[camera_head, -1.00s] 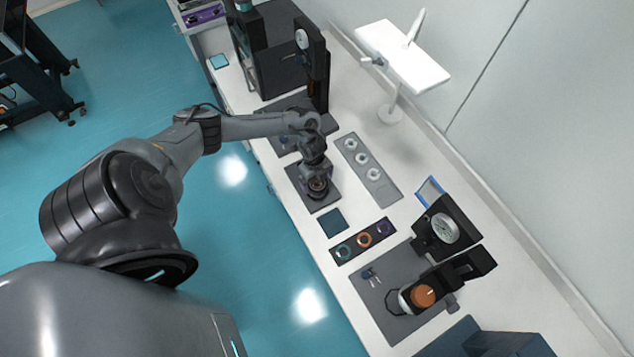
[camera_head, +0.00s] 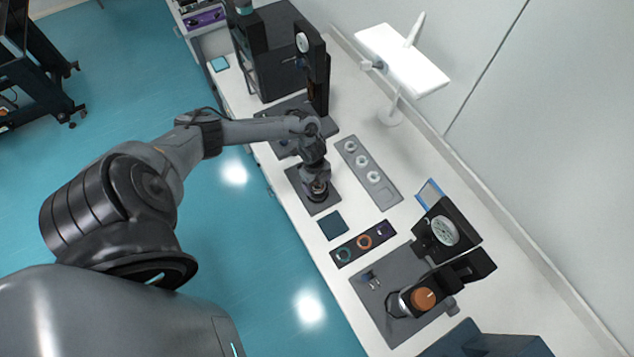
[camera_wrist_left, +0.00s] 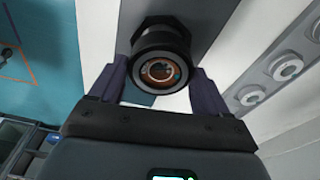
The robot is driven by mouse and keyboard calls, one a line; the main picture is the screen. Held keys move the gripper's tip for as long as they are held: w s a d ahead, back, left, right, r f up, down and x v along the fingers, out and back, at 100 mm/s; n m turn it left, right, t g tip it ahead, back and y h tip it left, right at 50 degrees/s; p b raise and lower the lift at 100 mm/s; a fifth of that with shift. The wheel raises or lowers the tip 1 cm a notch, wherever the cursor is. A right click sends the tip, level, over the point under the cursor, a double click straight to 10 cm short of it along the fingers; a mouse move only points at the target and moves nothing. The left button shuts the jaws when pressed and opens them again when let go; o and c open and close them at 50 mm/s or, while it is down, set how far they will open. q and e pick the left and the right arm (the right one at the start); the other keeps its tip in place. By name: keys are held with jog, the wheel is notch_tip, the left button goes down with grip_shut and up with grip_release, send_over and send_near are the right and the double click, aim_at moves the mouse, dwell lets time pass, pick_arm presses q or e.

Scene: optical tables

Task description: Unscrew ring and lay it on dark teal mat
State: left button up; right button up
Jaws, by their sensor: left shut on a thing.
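My left gripper (camera_head: 317,190) points down over a grey pad (camera_head: 322,206) on the bench. In the left wrist view its two purple-grey fingers (camera_wrist_left: 160,72) are shut on the dark ring (camera_wrist_left: 160,54) at the end of a black lens tube, one finger on each side. An orange-brown lens shows inside the ring. The ring appears to be still around the tube; its thread is hidden. The dark teal mat (camera_head: 333,226) lies bare just nearer than the grey pad, apart from the gripper. My right gripper is not in view.
A grey tray (camera_head: 384,187) holding pale rings is to the right. A black instrument with a dial (camera_head: 440,230) and a tall black device (camera_head: 275,55) stand on the bench.

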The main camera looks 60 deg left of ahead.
pick_arm(q)
jog(key=n+p, duration=0.2)
jog(key=shift+r+n+p, duration=0.25)
jog(key=shift+n+p, duration=0.05)
jog(key=shift+n, duration=0.1)
jog(key=n+p, duration=0.4)
jog(key=n, duration=0.1)
jog(key=shift+t, duration=0.4)
jog(key=shift+s+d+f+n+y, duration=0.1)
jog(key=shift+f+n+y, duration=0.2)
jog(key=shift+n, duration=1.5)
jog(key=n+y, duration=0.1)
jog(key=n, duration=0.4)
jog(key=o, duration=0.9)
jog(key=shift+c, duration=0.2)
jog(key=shift+o, duration=1.3)
jog(key=shift+r, duration=0.1)
jog(key=shift+c, duration=0.2)
